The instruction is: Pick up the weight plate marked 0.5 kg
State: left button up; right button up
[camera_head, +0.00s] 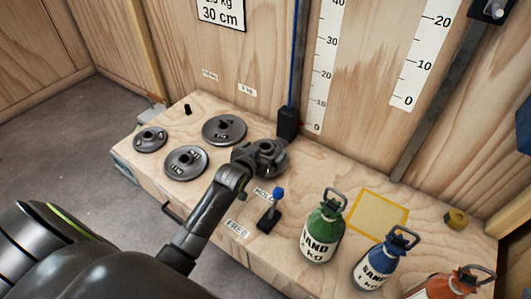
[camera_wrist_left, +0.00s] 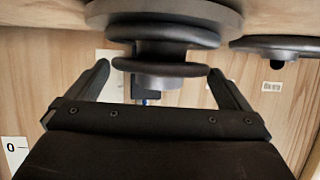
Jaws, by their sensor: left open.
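Several dark grey round weight plates lie on the wooden bench: a small one (camera_head: 150,139), a middle one (camera_head: 184,163) and a larger one (camera_head: 224,128). Their markings are too small to read, so I cannot tell which is 0.5 kg. My left gripper (camera_head: 259,156) is over the right end of this group, at a dark round piece that it largely hides. In the left wrist view the open left gripper (camera_wrist_left: 160,82) has its fingers either side of a stepped round piece with a knob (camera_wrist_left: 165,52), apart from it. My right gripper is not in view.
Another disc (camera_wrist_left: 283,46) shows at the right in the wrist view. A blue-knobbed stand (camera_head: 274,207), a green sand bottle (camera_head: 323,232), a blue one (camera_head: 382,262) and a red one (camera_head: 452,285) stand toward the right. A yellow square (camera_head: 378,215) is clear. A wooden wall stands behind.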

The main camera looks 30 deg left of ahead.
pick_arm(q)
jog(key=shift+c, duration=0.3)
jog(key=c, duration=1)
jog(key=shift+r, duration=0.1)
jog(key=shift+r, duration=0.1)
